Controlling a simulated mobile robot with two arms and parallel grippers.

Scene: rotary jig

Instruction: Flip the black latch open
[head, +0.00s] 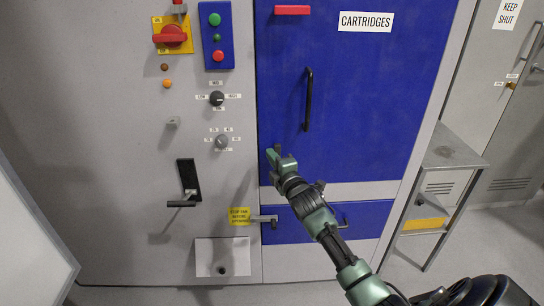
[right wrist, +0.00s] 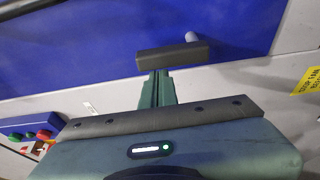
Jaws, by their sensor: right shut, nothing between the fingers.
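A dark bar-shaped latch (right wrist: 172,55) with a pale round peg behind it shows in the right wrist view. It lies across the blue door (right wrist: 240,35) near its edge. In the head view I cannot make the latch out; my right gripper probably hides it. My right gripper (head: 272,155) is at the left edge of the blue cartridges door (head: 350,75). Its green fingers (right wrist: 156,88) are together and empty, with their tips right at the bar's near edge; whether they touch it I cannot tell. My left gripper is not in view.
A black door handle (head: 308,100) is above right of the gripper. A black lever (head: 182,204) and two knobs (head: 217,98) (head: 222,141) are on the grey panel. Below are a grey catch (head: 262,219) beside a yellow label (head: 239,216) and a blue drawer (head: 365,222).

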